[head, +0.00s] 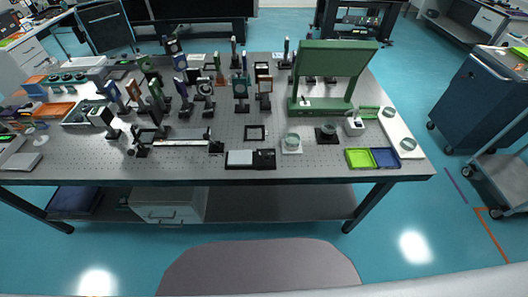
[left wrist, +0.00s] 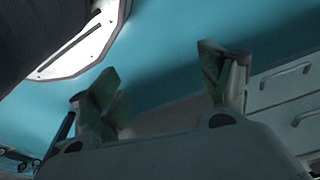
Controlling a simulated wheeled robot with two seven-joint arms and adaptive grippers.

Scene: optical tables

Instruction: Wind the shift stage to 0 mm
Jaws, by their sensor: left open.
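A long silver rail (head: 181,143) with dark end pieces lies near the front edge of the optical table, left of centre, in the head view. It looks like a linear stage, but I cannot tell for sure that it is the shift stage. Any scale or position reading on it is too small to make out. My left gripper (left wrist: 160,88) shows in the left wrist view with its two green-padded fingers wide apart and nothing between them. It is over the blue floor near drawers, away from the table top. Neither gripper shows in the head view.
The perforated table (head: 310,172) carries several post-mounted optics behind the rail. A flat black-and-white device (head: 250,159) is right of the rail. A green frame (head: 333,58) stands at the back right, with green (head: 360,158) and blue (head: 385,158) trays in front.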

